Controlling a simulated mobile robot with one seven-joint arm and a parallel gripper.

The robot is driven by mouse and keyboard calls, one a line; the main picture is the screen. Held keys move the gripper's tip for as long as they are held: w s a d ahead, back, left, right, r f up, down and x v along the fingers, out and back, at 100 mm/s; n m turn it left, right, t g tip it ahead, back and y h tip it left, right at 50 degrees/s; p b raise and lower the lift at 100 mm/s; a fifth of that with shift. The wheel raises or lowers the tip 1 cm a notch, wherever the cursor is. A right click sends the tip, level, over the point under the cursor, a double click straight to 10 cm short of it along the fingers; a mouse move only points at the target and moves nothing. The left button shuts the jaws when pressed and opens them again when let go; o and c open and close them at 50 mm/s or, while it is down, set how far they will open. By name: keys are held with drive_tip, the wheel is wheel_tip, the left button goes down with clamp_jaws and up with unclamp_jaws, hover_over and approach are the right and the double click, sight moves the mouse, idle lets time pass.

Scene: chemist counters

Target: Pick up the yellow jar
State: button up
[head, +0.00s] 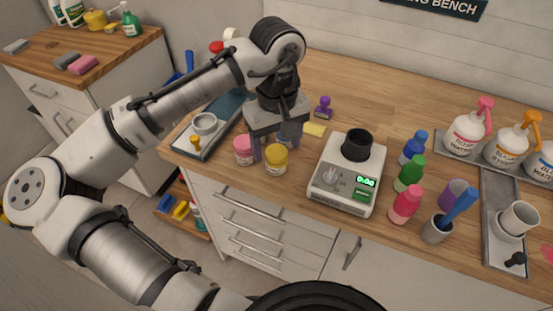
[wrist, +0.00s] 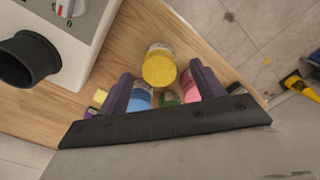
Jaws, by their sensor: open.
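The yellow jar (head: 276,160) stands upright near the front edge of the wooden counter, with a yellow lid. In the wrist view the yellow jar (wrist: 159,68) lies between and just beyond my two purple fingertips, with no clear contact. My gripper (head: 277,143) is open above and behind the jar in the head view; its fingers also show in the wrist view (wrist: 160,78). A pink jar (head: 243,151) stands just left of the yellow one. In the wrist view the pink jar (wrist: 190,92) and a blue-labelled jar (wrist: 141,98) are partly hidden by my gripper.
A white scale (head: 342,190) with a black cup (head: 357,145) stands right of the jar. A tray with a white mortar (head: 204,124) lies to the left. A yellow note (head: 314,130) and purple stamp (head: 324,107) lie behind. Several bottles stand farther right.

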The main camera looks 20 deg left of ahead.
sight(277, 152)
drive_tip(key=shift+w+a+f+p, duration=0.15)
drive_tip(key=shift+f+p, duration=0.45)
drive_tip(key=shift+f, duration=2)
drive_tip(key=c, duration=1.1)
